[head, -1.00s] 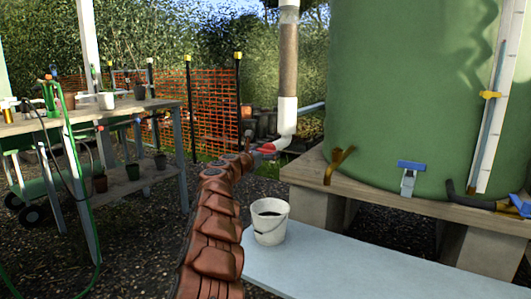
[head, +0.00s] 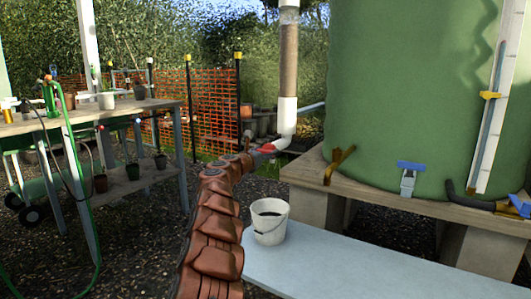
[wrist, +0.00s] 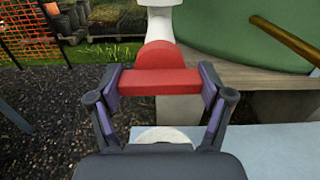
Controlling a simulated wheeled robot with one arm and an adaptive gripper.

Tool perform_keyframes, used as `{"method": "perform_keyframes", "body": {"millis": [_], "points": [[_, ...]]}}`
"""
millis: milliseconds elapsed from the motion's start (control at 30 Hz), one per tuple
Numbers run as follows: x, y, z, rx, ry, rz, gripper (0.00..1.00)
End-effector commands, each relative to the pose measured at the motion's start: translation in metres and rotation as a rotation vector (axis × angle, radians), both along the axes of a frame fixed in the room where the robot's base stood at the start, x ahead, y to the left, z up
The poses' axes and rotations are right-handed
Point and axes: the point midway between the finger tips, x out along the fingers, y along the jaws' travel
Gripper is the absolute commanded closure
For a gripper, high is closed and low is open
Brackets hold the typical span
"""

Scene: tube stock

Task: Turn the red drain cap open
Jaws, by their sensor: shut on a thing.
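The red drain cap (wrist: 158,82) sits at the lower end of the white pipe (wrist: 162,20) in the wrist view. It has a round red body with a wide red bar across its front. My gripper (wrist: 160,90) has a finger at each end of this bar and is shut on it. In the head view the red cap (head: 266,149) shows small at the foot of the white pipe (head: 287,120). My arm reaches to it from below, and the fingers are too small there to make out.
A white bucket (head: 269,222) stands on the pale blue slab (head: 340,272) below. The green tank (head: 400,90) rests on a wooden platform (head: 310,170) at right. A potting bench (head: 150,104) stands at left. Dark gravel lies between.

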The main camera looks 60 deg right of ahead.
Motion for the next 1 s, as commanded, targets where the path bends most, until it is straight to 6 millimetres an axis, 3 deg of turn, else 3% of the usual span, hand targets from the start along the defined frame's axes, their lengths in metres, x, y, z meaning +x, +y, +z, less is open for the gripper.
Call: {"method": "perform_keyframes", "body": {"millis": [267,1000], "points": [[-0.0003,-0.0003,0.0045,-0.007,0.153,-0.001,0.56],[0.0018,0.0001,0.0052,-0.036,0.849,0.003,0.56]]}}
